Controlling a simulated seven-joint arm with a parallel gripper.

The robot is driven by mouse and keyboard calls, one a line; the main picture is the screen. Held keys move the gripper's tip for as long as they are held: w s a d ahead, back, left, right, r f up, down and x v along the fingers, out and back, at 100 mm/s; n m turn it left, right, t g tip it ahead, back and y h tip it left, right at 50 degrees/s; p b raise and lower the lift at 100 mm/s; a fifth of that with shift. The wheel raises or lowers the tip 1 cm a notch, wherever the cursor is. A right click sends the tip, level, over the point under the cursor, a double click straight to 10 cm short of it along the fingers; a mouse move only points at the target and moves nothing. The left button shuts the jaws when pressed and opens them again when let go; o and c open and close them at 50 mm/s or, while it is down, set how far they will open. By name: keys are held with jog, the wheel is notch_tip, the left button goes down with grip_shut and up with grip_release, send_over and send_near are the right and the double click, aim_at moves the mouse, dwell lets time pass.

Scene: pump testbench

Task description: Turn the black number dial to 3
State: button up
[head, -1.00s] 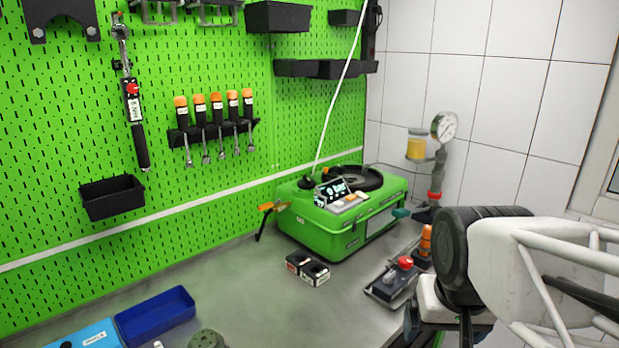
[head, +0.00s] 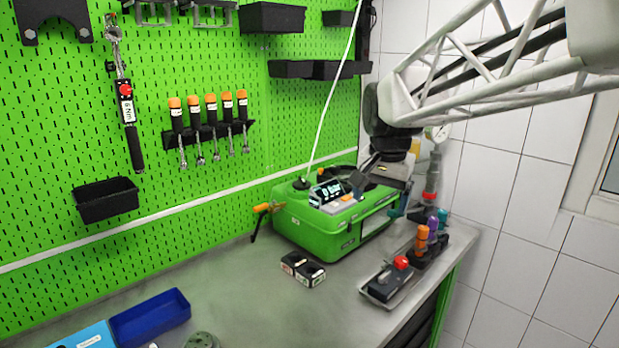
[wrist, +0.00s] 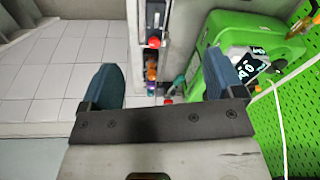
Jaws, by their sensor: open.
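I cannot read a numbered black dial in either view. Two small black boxes (head: 302,269) with dark round tops sit on the bench in front of the green pump case (head: 330,232); their markings are too small to read. A black control box with a red button (head: 401,262) lies to their right, and the red button also shows in the wrist view (wrist: 153,42). My gripper (head: 362,184) is over the right part of the pump case in the head view. In the wrist view its two blue-grey fingers (wrist: 162,84) are wide apart with nothing held between them.
The pump case has a lit display (head: 329,192) and a white hose. Orange and purple-topped parts (head: 427,236) stand at the bench's right edge. A blue tray (head: 150,318) lies at the front left. Bench between tray and boxes is clear. A green pegboard wall stands behind.

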jog(key=w+a+r+m, duration=0.1)
jog(key=w+a+m, duration=0.15)
jog(key=w, duration=0.65)
jog(key=w+a+m, duration=0.1)
jog(key=w+a, duration=0.3)
jog(key=w, duration=0.6)
jog(key=m+g, duration=0.2)
jog(key=m, duration=0.3)
send_over(302, 178)
jog(key=f, duration=0.5)
jog(key=shift+s, duration=0.4)
jog(key=shift+w+a, duration=0.1)
jog(key=shift+w, duration=0.15)
jog(key=shift+f, duration=0.2)
jog(key=shift+f, duration=3.75)
jog(key=c, duration=0.9)
